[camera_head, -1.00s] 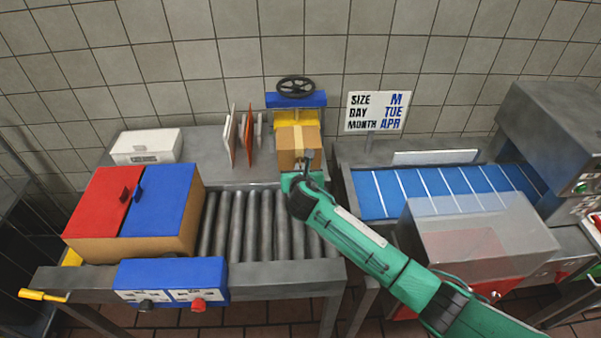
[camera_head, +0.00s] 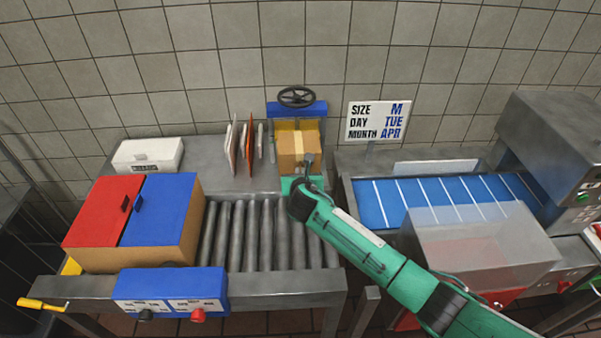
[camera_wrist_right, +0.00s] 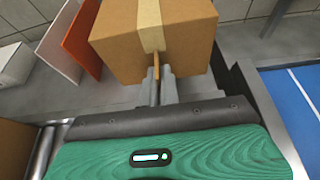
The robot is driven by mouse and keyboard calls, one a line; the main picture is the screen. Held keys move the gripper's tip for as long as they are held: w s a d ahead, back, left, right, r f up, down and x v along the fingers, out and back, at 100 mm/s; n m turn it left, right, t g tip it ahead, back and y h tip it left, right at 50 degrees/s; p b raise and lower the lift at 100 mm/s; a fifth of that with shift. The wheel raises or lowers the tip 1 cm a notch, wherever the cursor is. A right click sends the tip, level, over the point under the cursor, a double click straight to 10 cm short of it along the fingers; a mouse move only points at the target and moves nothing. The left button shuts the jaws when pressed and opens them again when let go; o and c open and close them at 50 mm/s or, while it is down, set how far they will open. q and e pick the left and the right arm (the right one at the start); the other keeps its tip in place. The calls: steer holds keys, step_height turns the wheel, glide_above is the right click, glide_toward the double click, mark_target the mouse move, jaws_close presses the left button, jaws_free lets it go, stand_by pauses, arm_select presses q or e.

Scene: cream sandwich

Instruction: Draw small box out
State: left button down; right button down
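The small box (camera_head: 298,150) is brown cardboard with a pale tape strip. It sits at the front of the yellow holder below the black handwheel (camera_head: 297,97). My right gripper (camera_head: 308,162) is at its front face. In the right wrist view the fingers (camera_wrist_right: 156,84) are close together around a thin brown tab at the front of the small box (camera_wrist_right: 150,38). The fingers look shut on this tab; their exact contact is hard to see. My left gripper is in neither view.
A roller conveyor (camera_head: 265,235) lies in front of the box, with a large red-and-blue-lidded box (camera_head: 160,210) at its left. Upright thin panels (camera_head: 240,145) stand left of the small box. A blue belt (camera_head: 440,200) and a transparent cover (camera_head: 480,245) are at the right.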

steer(key=shift+r, duration=0.1)
steer(key=c, duration=1.6)
jaws_free()
steer(key=shift+o, duration=0.2)
steer(key=shift+s, duration=0.1)
steer(key=shift+s, duration=0.1)
steer(key=b+v, duration=0.1)
steer(key=v, duration=1.2)
steer(key=shift+s+b, duration=0.25)
steer(key=shift+b, duration=0.1)
steer(key=shift+d, duration=0.1)
